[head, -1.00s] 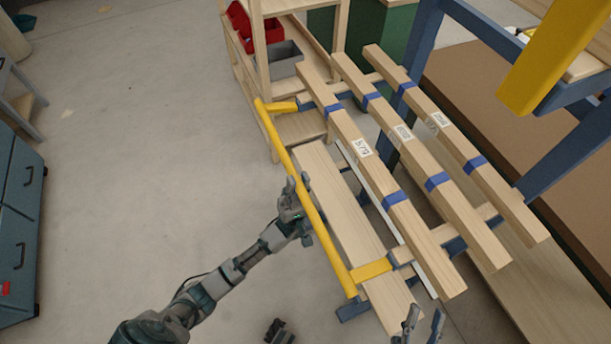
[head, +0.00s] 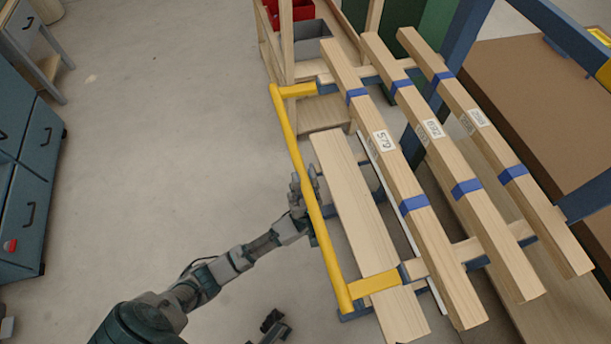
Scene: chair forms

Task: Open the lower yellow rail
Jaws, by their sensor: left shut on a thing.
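The lower yellow rail (head: 318,222) is a long bar with a short yellow arm at each end, joined to the blue and wooden rack frame. It stands out on the left side of the rack. My left gripper (head: 304,194) is shut on the rail near its middle; the rail hides part of its fingers. Another yellow part (head: 604,72) shows at the right edge, higher up and mostly cut off.
Several wooden beams with blue bands, including one labelled 579 (head: 392,160), lie across the rack. A plank (head: 355,215) lies lower, beside the rail. Blue cabinets (head: 30,190) stand at the left. The floor (head: 170,130) between is clear.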

